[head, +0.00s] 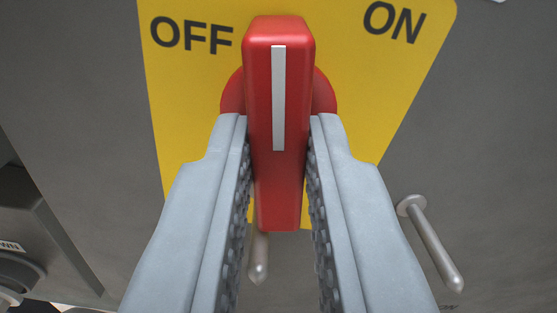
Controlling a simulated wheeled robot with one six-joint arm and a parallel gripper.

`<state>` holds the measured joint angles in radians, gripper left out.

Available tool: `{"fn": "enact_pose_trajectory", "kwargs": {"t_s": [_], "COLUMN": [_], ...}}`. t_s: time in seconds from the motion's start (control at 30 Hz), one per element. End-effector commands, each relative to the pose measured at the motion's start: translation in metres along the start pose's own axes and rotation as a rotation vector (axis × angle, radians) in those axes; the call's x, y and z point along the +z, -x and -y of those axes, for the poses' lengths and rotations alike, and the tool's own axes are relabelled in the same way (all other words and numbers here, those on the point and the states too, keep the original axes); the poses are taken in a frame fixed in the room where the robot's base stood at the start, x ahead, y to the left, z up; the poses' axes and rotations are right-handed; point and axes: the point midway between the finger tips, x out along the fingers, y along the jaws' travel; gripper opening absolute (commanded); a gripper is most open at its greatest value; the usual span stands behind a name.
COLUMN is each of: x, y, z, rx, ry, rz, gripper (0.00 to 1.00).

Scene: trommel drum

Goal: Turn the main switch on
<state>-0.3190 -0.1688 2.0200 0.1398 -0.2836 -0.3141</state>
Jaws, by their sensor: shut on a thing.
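The main switch is a red handle (278,185) with a white stripe on a round red base. It is mounted on a yellow plate (350,80) with OFF at the upper left and ON at the upper right. The handle's top end points up between the two words, a little closer to OFF. My gripper (278,122) is shut on the handle, one grey finger on each side, with the ribbed pads against it. The fingers hide parts of the base and the lower plate.
A grey panel (85,110) surrounds the plate. A metal peg (430,242) sticks out at the lower right, and another peg (258,262) shows between my fingers. A dark box-like part (35,230) with a partly visible label is at the lower left.

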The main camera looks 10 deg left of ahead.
Motion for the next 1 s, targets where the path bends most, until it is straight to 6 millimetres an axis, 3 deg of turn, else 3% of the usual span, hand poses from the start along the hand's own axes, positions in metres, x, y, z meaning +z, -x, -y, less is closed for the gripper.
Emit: {"fn": "enact_pose_trajectory", "kwargs": {"t_s": [0.37, 0.93, 0.97, 1.0], "x": [0.0018, 0.0019, 0.002, 0.0019], "y": [0.0001, 0.0001, 0.0001, 0.0001], "z": [0.0003, 0.0004, 0.0004, 0.0004], "rx": [0.0, 0.0, 0.0, 0.0], "ry": [-0.167, -0.196, -0.196, -0.196], "rz": [0.003, 0.004, 0.004, 0.004], "gripper": [0.0, 0.0, 0.2, 0.25]}}
